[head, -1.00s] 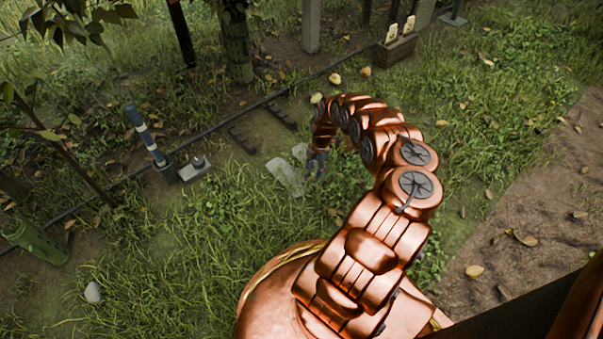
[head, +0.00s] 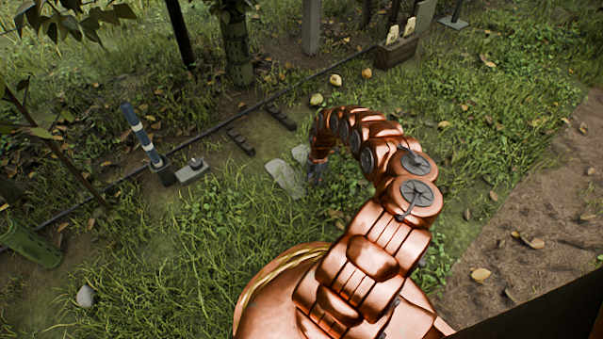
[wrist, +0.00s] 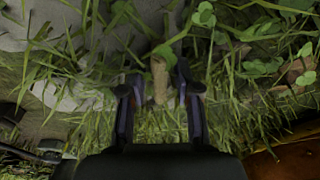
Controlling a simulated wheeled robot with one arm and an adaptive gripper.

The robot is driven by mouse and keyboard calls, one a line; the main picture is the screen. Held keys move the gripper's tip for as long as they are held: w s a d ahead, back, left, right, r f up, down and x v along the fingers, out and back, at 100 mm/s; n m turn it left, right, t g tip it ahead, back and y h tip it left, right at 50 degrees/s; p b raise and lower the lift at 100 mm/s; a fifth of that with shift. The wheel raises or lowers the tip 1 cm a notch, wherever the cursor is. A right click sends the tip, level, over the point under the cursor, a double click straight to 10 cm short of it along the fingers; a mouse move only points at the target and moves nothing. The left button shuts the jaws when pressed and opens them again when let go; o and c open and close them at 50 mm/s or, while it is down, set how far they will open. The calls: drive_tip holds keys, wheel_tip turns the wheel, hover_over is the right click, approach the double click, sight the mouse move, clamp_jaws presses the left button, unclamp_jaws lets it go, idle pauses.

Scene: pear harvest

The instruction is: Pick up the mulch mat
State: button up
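My gripper (wrist: 160,84) points down into the grass in the wrist view, its two dark fingers apart. A short tan-brown piece (wrist: 160,76) stands between the fingertips, with gaps at both sides. I cannot tell for sure that it is the mulch mat. In the head view my gripper (head: 316,174) is small and dark at the end of my curled copper arm, low over the ground. Flat pale grey pieces (head: 286,178) lie just left of it, and a grey surface (wrist: 95,25) fills the upper left of the wrist view.
A blue-and-white banded handle (head: 140,134) stands by a small grey block (head: 192,171) at left. A dark pipe (head: 225,130) crosses the ground behind, near dark flat bars (head: 280,116). Yellow fruits (head: 334,79) and a wooden box (head: 397,50) lie farther back. Bare dirt is at right.

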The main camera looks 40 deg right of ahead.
clamp_jaws()
drive_tip(key=shift+r, duration=0.1)
idle(0.3)
